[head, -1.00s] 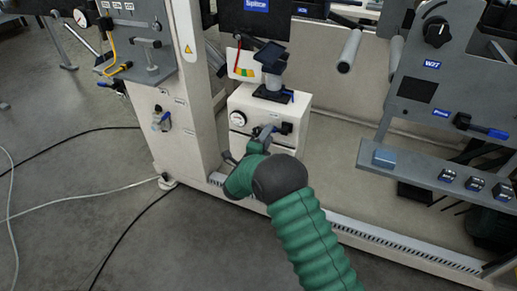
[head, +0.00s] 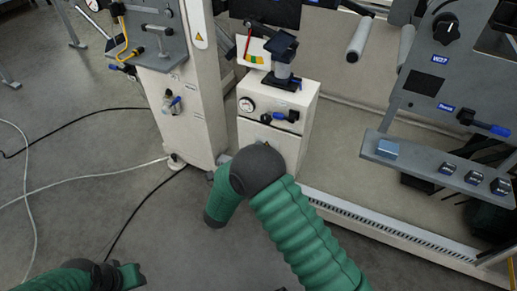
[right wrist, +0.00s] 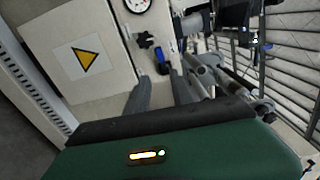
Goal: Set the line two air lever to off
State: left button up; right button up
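A small lever with a blue tip and black body (head: 285,116) sits on the front of the white cabinet (head: 262,140), right of a round gauge (head: 246,105). Its handle lies roughly level, the blue end to the left. I cannot read a line number on it. In the right wrist view the lever's blue part (right wrist: 161,62) shows beyond the fingertips, near a black knob (right wrist: 146,39). My right gripper (right wrist: 160,88) has its fingers apart, with nothing visibly held; the arm mostly hides it in the head view. My left arm shows at the bottom left; its fingers are out of view.
Another blue-handled lever (head: 488,126) is on the right grey panel, above a shelf of buttons (head: 440,168). A blue-marked valve (head: 171,101) is on the left column. A pedestal device (head: 284,62) stands on the cabinet. Cables cross the floor.

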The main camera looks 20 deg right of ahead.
aim_at(284, 116)
jog(key=f+m+b, duration=0.1)
jog(key=w+d+f+m+b, duration=0.1)
jog(key=m, duration=0.1)
jog(key=f+m+b, duration=0.1)
jog(key=f, duration=0.1)
jog(key=shift+w+d+m+t+h, duration=0.25)
jog(key=shift+d+m+t+h, duration=0.05)
jog(key=shift+d+m, duration=0.1)
jog(key=c, duration=0.5)
jog(key=d+f+m+b, duration=0.1)
jog(key=m, duration=0.2)
jog(key=w+d+f+m+b, duration=0.1)
jog(key=f+m, duration=0.1)
jog(key=m, duration=0.1)
jog(key=w+d+f+m+t+h+b, duration=0.1)
jog(key=f+m+b, duration=0.1)
jog(key=m, duration=0.1)
jog(key=shift+w+d+f, duration=0.15)
grip_shut()
jog(key=w+d+r+m+b, duration=0.2)
jog(key=w+d+r+b, duration=0.4)
jog(key=w+d, duration=0.1)
jog(key=shift+d+r+m+t, duration=0.15)
jog(key=shift+d+m+t, duration=0.15)
jog(key=shift+w+r, duration=0.15)
jog(key=shift+r, duration=0.55)
